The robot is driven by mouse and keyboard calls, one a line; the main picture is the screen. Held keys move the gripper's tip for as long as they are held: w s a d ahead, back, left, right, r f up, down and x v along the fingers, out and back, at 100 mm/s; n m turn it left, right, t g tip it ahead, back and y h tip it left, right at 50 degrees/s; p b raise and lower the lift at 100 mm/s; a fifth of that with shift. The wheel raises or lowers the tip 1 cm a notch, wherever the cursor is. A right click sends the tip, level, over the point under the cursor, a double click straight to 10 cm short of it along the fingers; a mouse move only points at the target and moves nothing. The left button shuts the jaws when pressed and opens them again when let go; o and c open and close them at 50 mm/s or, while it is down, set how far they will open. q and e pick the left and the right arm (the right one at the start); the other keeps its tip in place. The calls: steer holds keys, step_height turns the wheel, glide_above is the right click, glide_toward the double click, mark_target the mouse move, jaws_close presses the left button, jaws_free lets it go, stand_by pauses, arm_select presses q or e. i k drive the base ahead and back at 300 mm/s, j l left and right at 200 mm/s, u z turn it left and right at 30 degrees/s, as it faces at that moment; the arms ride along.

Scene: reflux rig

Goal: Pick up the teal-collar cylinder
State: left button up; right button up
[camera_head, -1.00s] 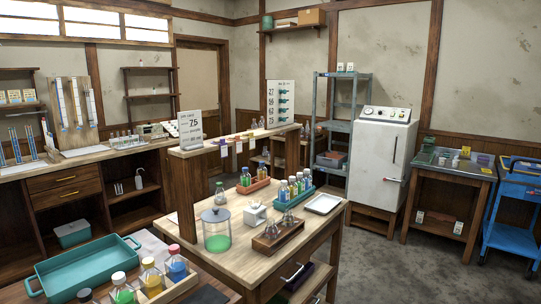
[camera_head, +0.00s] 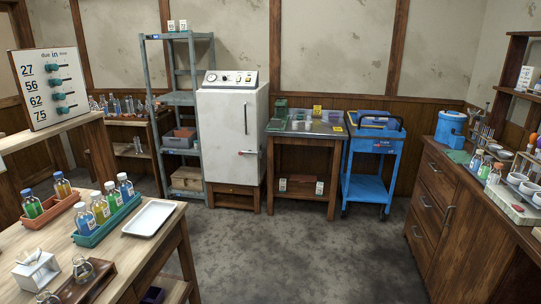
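I cannot make out a teal-collar cylinder in the head view. Neither of my grippers shows. The wooden table (camera_head: 150,262) at the lower left bears a teal rack (camera_head: 106,226) of several capped bottles, a red rack (camera_head: 40,217) with bottles, and a white tray (camera_head: 149,219). The right-hand bench (camera_head: 439,207) bears small bottles, white bowls and a blue container (camera_head: 450,128); its details are too small to tell.
A white cabinet (camera_head: 232,140) and a grey shelf unit (camera_head: 178,98) stand at the back wall. A small side table (camera_head: 303,136) and a blue cart (camera_head: 372,188) stand beside them. The grey floor (camera_head: 300,255) is clear between the left table and the right bench.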

mark_target(116, 103)
steer(key=i+z, duration=0.2)
steer(key=i, duration=1.95)
steer(key=i+u, duration=0.2)
steer(key=i, duration=0.3)
steer(key=i+u, duration=0.25)
steer(key=i, duration=0.25)
steer(key=i+l+u, duration=0.2)
steer(key=i, duration=0.3)
steer(key=i+l+u, duration=0.25)
steer(key=i, duration=0.2)
steer(key=i+j+u, duration=0.2)
steer(key=i+u, duration=0.6)
steer(key=u, duration=0.15)
steer(key=i+u, duration=0.45)
steer(key=i+j, duration=0.15)
steer(key=i, duration=0.65)
steer(key=i+j+z, duration=0.1)
steer(key=i+z, duration=0.3)
steer(key=i+j+z, duration=0.25)
steer(key=i+z, duration=0.15)
steer(key=i, duration=0.1)
